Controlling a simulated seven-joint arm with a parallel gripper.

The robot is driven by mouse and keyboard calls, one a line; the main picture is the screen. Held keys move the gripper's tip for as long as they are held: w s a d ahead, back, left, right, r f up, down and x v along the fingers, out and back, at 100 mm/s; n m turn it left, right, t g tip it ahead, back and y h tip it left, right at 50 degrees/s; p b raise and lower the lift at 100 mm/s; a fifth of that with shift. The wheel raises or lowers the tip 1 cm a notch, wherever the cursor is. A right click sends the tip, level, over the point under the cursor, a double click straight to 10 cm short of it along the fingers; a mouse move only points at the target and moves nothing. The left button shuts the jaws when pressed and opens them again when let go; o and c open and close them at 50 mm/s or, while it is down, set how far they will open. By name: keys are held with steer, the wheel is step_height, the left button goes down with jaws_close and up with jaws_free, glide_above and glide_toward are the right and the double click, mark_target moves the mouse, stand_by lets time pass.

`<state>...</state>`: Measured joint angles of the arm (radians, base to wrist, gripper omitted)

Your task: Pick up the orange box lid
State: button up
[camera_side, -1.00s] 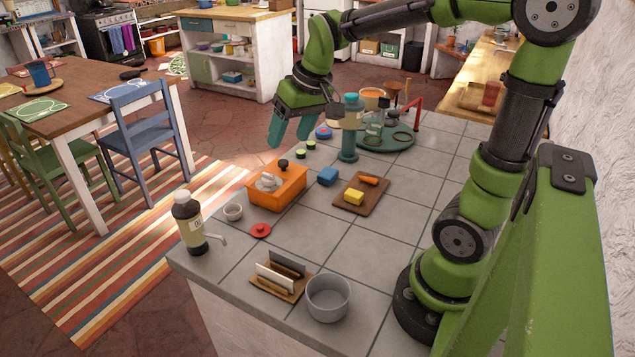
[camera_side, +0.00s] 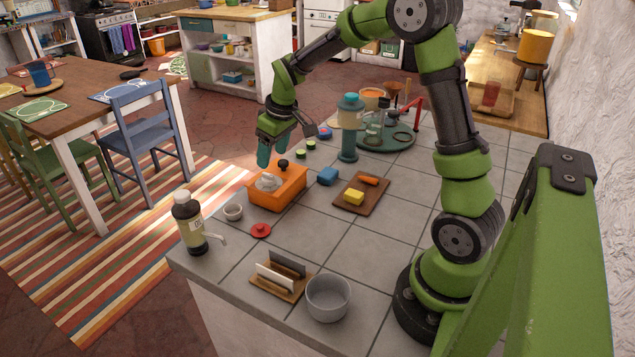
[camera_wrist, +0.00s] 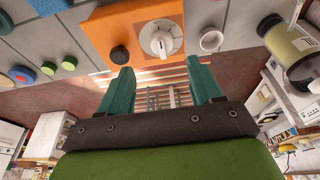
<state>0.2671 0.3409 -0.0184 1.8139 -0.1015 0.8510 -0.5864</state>
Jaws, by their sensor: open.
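An orange box (camera_side: 277,190) sits on the grey tiled counter, with an orange top bearing a black knob (camera_side: 283,163) and a white object (camera_side: 268,182). I cannot tell where the lid meets the box. In the wrist view the orange top (camera_wrist: 97,30) is at the upper middle, with the black knob (camera_wrist: 120,55) and the white object (camera_wrist: 160,40) on it. My gripper (camera_side: 273,154) has teal fingers and is above and just behind the box in the side view. In the wrist view my gripper (camera_wrist: 162,75) is open and empty, its fingertips close to the box's edge, apparently not touching.
A small white cup (camera_side: 233,212), a red disc (camera_side: 260,230) and a dark bottle (camera_side: 188,222) are in front. A teal-topped cylinder (camera_side: 349,135) stands behind, to the right.

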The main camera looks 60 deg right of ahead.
mark_target(268, 174)
steer(key=shift+x, duration=3.05)
steer(key=shift+a, duration=0.15)
steer(key=shift+c, duration=0.5)
jaws_close()
steer(key=shift+r, duration=0.15)
